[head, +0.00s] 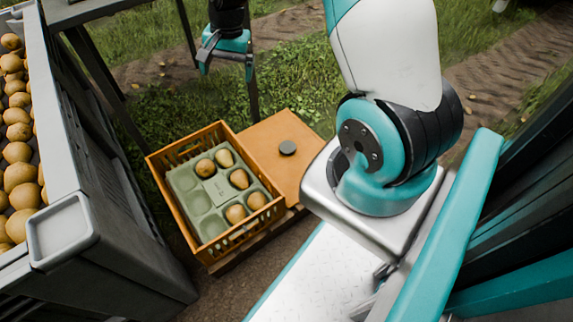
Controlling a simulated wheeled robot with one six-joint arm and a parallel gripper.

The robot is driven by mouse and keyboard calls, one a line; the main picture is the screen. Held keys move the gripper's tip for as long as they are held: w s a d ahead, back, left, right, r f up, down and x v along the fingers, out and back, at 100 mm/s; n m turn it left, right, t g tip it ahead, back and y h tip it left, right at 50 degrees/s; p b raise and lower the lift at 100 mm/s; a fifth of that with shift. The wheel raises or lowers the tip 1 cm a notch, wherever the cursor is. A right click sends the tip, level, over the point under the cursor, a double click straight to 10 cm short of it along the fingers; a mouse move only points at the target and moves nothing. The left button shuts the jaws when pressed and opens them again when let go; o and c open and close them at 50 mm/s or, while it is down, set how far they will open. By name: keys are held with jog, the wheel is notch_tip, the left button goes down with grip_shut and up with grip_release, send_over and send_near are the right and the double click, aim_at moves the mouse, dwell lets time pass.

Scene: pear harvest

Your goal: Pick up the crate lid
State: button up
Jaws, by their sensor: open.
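My gripper (227,68) is open and empty, fingers pointing down. In the head view it appears above and left of the lid, apart from it.
A large grey bin (75,170) full of pears stands along the left side. A dark table frame (84,62) with thin legs is behind the crate. Grass (290,85) lies beyond the lid. My arm and base fill the right side.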

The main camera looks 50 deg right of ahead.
jog(key=d+f+m+b, duration=0.45)
jog(key=d+f, duration=0.65)
jog(key=f, duration=0.5)
jog(key=m+g+h+b, duration=0.1)
jog(key=m+b, duration=0.4)
jog(key=b, duration=0.3)
send_over(288, 146)
jog(key=f, duration=2.1)
jog(key=shift+a+f, duration=0.2)
notch_tip(288, 146, down, 6)
jog(key=b, duration=0.4)
jog(key=shift+d+r, duration=0.1)
jog(key=c, duration=1.1)
jog(key=shift+r, duration=0.1)
jog(key=shift+c, duration=0.2)
